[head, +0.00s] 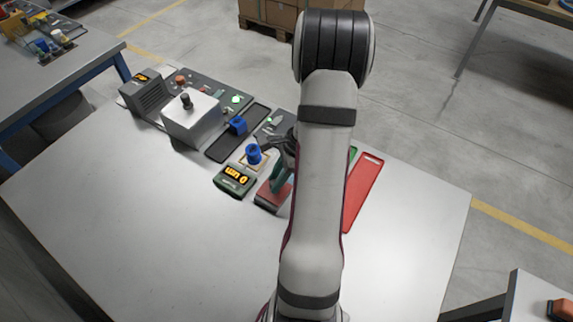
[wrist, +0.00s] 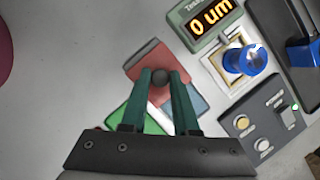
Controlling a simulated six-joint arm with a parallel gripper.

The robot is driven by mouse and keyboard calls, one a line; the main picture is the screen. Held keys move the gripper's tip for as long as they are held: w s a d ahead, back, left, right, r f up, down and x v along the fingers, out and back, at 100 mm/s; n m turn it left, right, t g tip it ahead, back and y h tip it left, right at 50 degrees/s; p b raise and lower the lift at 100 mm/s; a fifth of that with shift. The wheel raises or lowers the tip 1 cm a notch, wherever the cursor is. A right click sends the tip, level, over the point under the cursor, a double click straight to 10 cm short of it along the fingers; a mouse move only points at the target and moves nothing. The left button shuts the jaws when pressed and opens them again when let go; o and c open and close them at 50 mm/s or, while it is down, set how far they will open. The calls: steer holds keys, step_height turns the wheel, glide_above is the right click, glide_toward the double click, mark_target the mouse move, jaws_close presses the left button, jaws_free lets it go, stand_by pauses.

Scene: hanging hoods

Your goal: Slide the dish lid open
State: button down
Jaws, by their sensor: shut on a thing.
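My gripper (wrist: 160,78) has its two dark green fingers closed on a round dark knob (wrist: 160,76). The knob stands over a small reddish lid (wrist: 146,58) on a low block, which I take to be the dish. In the head view the block's red top (head: 283,196) shows left of my arm, with a green finger (head: 278,178) over it. My arm and fingers hide part of the dish, and I cannot tell how far the lid is open.
A display (head: 236,178) reading 0 um and a blue knob (head: 253,154) on a pale square mount stand close left of the dish. A grey box (head: 192,122) stands farther back. The table (head: 130,235) is clear in front.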

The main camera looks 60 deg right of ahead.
steer(key=shift+a, duration=0.75)
steer(key=c, duration=0.7)
jaws_free()
steer(key=shift+o, duration=0.3)
steer(key=shift+d, duration=0.1)
steer(key=v, duration=1.5)
steer(key=shift+r, duration=0.4)
steer(key=shift+s, duration=0.1)
